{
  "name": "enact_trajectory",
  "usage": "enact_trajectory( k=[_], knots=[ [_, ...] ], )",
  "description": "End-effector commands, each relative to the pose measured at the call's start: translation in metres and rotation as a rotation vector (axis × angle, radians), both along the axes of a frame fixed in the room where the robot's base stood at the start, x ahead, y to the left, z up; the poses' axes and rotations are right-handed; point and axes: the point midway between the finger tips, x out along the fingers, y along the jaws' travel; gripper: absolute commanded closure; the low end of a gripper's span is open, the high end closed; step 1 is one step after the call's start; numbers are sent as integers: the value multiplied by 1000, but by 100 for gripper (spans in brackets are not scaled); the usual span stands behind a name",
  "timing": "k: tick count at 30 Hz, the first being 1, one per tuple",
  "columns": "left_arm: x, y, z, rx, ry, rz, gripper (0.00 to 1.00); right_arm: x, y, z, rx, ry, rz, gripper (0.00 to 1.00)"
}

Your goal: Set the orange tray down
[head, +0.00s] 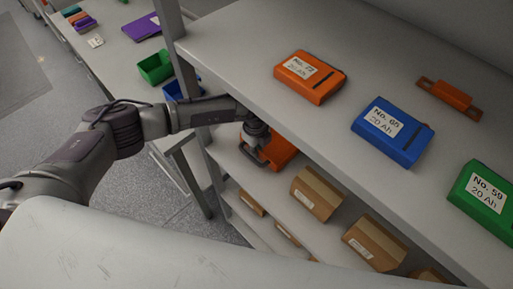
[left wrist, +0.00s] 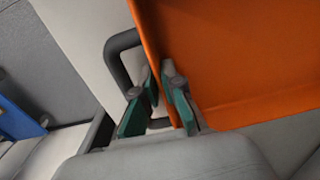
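The orange tray (head: 279,152) is below the top shelf, over the shelf beneath, partly hidden by the top shelf's edge and my left gripper. In the left wrist view the tray (left wrist: 240,50) fills the upper right, with a dark grey loop handle (left wrist: 112,52) at its side. My left gripper (head: 258,152) is at the tray's handle end. Its green-padded fingers (left wrist: 160,80) are close together, one on each side of the tray's edge by the handle, and look shut on it. Whether the tray's underside touches the shelf is hidden. My right gripper is not in view.
The top shelf (head: 262,45) holds an orange battery (head: 322,87), a blue one (head: 400,150), a green one (head: 478,205) and an orange bracket-like part (head: 449,97). Cardboard boxes (head: 318,190) stand lower down. A shelf post (head: 176,45) is beside my left arm. Green (head: 156,68) and blue bins stand on the bench behind.

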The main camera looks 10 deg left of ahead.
Motion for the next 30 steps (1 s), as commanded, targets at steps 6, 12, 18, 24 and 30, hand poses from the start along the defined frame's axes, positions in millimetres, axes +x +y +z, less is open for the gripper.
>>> enact_trajectory(
  k=[6, 12, 18, 24, 30],
  knots=[
    [0, 0, 0, 0, 0, 0, 69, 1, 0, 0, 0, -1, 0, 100],
    [0, 0, 2, 0, 0, 0, 69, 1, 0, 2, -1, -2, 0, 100],
    [1, 1, 21, -1, -3, -2, 69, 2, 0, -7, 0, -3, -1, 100],
    [0, 1, 55, -1, -4, -3, 69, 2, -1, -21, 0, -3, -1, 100],
    [-1, 1, 75, 0, -1, -1, 69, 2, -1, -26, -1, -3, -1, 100]
  ],
)
